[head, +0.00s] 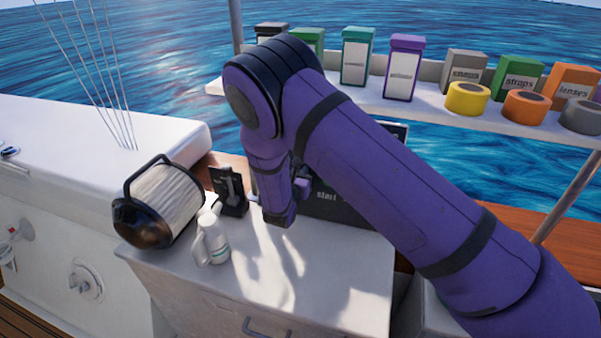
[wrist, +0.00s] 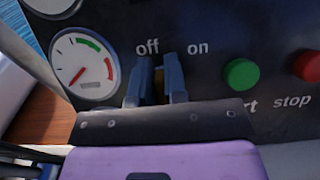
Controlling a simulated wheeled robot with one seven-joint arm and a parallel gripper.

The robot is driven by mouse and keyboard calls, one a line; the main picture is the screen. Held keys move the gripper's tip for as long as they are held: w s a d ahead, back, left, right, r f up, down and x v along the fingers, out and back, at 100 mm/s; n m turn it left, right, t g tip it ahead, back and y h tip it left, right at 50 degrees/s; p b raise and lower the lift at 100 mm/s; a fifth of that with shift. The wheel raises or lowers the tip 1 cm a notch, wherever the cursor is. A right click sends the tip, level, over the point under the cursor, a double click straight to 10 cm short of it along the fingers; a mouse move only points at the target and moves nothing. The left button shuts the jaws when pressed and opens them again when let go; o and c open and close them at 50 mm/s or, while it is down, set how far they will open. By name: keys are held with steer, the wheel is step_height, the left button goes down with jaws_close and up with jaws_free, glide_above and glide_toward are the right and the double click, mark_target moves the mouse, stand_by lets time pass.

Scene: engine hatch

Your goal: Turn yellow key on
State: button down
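The yellow key (wrist: 158,82) shows as a narrow yellow-brown strip on the dark control panel (wrist: 215,60) in the wrist view, below and between the "off" and "on" labels. My gripper (wrist: 157,78) has its two blue-grey fingers close together, one on each side of the key, and appears shut on it. The fingers hide most of the key, so its exact angle is hard to tell. In the head view my gripper (head: 280,215) points down at the panel (head: 340,205), and my arm covers the key there.
A round gauge (wrist: 86,66) is left of the key; a green start button (wrist: 242,74) and red stop button (wrist: 308,66) are right. A filter (head: 172,203), white bottle (head: 212,240) and black switch device (head: 229,192) stand left of my gripper. A shelf (head: 430,105) holds boxes and tape rolls.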

steer(key=shift+m+h, duration=0.3)
steer(key=shift+m, duration=0.2)
steer(key=m, duration=0.2)
steer(key=m+g+h, duration=0.1)
steer(key=m, duration=0.1)
steer(key=m+g+h, duration=0.1)
steer(key=m, duration=0.1)
steer(key=shift+s+d+f, duration=0.1)
steer(key=shift+s+d, duration=0.1)
steer(key=shift+d, duration=0.15)
steer(key=m+g, duration=0.1)
steer(key=m, duration=0.1)
steer(key=m+h, duration=0.1)
steer(key=m, duration=0.1)
steer(key=shift+s+d+f+g, duration=0.15)
steer(key=shift+d+g, duration=0.05)
steer(key=shift+g, duration=0.2)
steer(key=shift+s+f+m+g+h, duration=0.15)
steer(key=shift+m+g, duration=0.2)
steer(key=shift+m, duration=0.6)
steer(key=shift+m+g+h, duration=0.15)
steer(key=shift+m+g, duration=0.2)
steer(key=shift+m, duration=0.6)
steer(key=shift+d, duration=0.1)
steer(key=c, duration=1.2)
jaws_free()
steer(key=shift+o, duration=0.2)
